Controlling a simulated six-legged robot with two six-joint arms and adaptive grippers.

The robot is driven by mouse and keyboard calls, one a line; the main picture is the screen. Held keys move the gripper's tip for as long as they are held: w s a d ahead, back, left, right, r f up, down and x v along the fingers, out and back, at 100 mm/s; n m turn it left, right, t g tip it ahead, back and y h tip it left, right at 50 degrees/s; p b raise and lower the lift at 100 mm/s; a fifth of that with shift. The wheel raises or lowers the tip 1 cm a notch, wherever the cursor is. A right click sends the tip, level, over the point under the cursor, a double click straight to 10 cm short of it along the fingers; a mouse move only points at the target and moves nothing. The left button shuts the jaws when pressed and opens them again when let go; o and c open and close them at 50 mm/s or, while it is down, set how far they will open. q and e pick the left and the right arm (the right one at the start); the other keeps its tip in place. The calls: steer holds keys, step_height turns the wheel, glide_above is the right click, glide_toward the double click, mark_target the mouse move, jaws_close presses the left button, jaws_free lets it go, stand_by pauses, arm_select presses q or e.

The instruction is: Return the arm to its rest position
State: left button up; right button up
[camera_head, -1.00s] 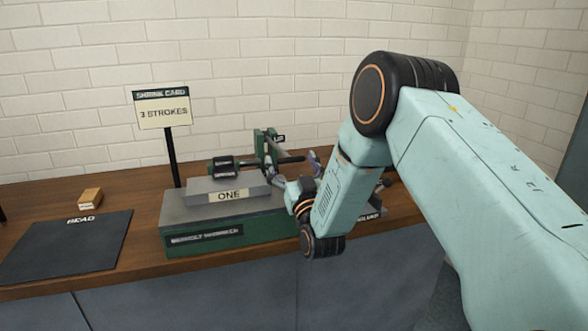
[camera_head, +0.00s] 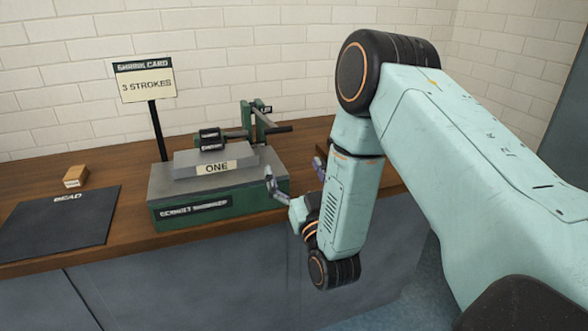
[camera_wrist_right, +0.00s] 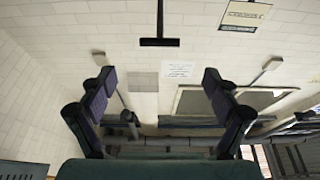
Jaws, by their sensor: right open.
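My right arm (camera_head: 470,150) is pale teal and comes in from the right in the head view, bent down at its black elbow. My right gripper (camera_head: 295,176) is open and empty at the front right of the green and grey shrinker machine (camera_head: 215,212). One finger shows close to the machine's right end in the picture; whether it touches cannot be told. In the right wrist view, the two fingers of the right gripper (camera_wrist_right: 160,82) stand wide apart with nothing between them. My left gripper is not in view.
The shrinker has a lever (camera_head: 268,130) and a "3 STROKES" sign (camera_head: 146,82) behind it. Open floor (camera_head: 425,285) shows at right.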

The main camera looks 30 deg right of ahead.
mark_target(279, 132)
steer(key=shift+w, duration=0.15)
steer(key=x, duration=1.2)
steer(key=shift+r, duration=0.2)
